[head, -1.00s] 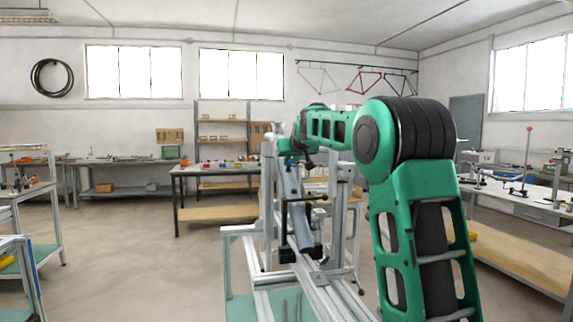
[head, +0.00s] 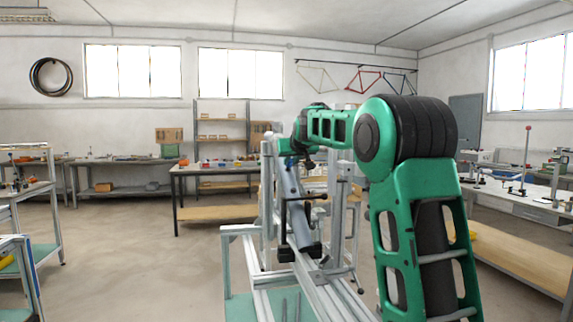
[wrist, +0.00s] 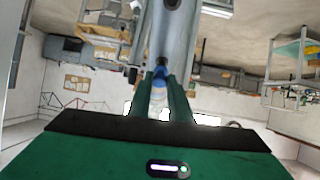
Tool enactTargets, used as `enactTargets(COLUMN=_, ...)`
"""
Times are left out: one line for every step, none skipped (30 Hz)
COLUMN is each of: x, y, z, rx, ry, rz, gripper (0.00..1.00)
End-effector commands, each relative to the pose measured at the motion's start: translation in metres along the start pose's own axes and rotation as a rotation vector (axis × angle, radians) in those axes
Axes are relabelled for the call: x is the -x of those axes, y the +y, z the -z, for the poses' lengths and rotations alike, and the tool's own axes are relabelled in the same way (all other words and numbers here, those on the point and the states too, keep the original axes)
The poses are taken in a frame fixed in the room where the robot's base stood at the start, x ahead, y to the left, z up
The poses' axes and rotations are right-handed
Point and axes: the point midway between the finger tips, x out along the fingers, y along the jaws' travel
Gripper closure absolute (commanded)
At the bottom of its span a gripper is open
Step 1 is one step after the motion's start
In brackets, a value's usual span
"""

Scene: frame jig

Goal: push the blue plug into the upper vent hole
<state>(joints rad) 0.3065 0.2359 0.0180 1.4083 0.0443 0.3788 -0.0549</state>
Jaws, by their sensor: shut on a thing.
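My gripper (wrist: 160,88) is shut on the blue plug (wrist: 160,76), which shows between the two dark green fingers in the wrist view. The grey tube (wrist: 171,36) runs up from the plug in that view. A dark spot, looking like a vent hole (wrist: 161,62), lies right at the plug's tip; I cannot tell whether the tip is inside it. Another dark hole (wrist: 172,4) is farther along the tube. In the head view the tube (head: 300,222) leans in the frame jig, with my gripper (head: 291,162) at its top end. The plug is not clear there.
The jig's aluminium rails (head: 240,230) and uprights stand close around the tube. A black clamp bar (head: 303,199) crosses it lower down. A workbench (head: 215,170) stands behind, and open floor (head: 130,240) lies to the left.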

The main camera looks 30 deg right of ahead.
Motion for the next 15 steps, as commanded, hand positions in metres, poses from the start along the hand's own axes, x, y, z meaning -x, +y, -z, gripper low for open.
enactTargets(x=0.0000, y=0.0000, z=0.0000, rx=0.000, ry=0.000, rz=0.000, gripper=1.00)
enactTargets(x=0.0000, y=-0.0001, z=0.0000, rx=0.000, ry=0.000, rz=0.000, gripper=1.00)
enactTargets(x=0.0000, y=-0.0001, z=0.0000, rx=0.000, ry=0.000, rz=0.000, gripper=1.00)
enactTargets(x=-0.0001, y=-0.0001, z=0.0000, rx=0.000, ry=0.000, rz=0.000, gripper=1.00)
enactTargets(x=-0.0001, y=-0.0001, z=0.0000, rx=0.000, ry=0.000, rz=0.000, gripper=1.00)
enactTargets(x=-0.0003, y=-0.0001, z=-0.0001, rx=0.000, ry=0.000, rz=0.000, gripper=1.00)
enactTargets(x=-0.0005, y=-0.0001, z=-0.0002, rx=0.000, ry=0.000, rz=0.000, gripper=1.00)
enactTargets(x=-0.0008, y=-0.0001, z=-0.0003, rx=0.000, ry=0.000, rz=0.000, gripper=1.00)
enactTargets(x=-0.0012, y=-0.0002, z=-0.0005, rx=0.000, ry=0.000, rz=0.000, gripper=1.00)
enactTargets(x=-0.0016, y=-0.0002, z=-0.0007, rx=0.000, ry=0.000, rz=0.000, gripper=1.00)
enactTargets(x=-0.0021, y=-0.0002, z=-0.0008, rx=0.000, ry=0.000, rz=0.000, gripper=1.00)
enactTargets(x=-0.0027, y=-0.0002, z=-0.0011, rx=0.000, ry=0.000, rz=0.000, gripper=1.00)
enactTargets(x=-0.0033, y=-0.0002, z=-0.0013, rx=0.000, ry=0.000, rz=0.000, gripper=1.00)
enactTargets(x=-0.0038, y=-0.0002, z=-0.0015, rx=0.000, ry=0.000, rz=0.000, gripper=1.00)
enactTargets(x=-0.0044, y=-0.0002, z=-0.0018, rx=0.000, ry=0.000, rz=0.000, gripper=1.00)
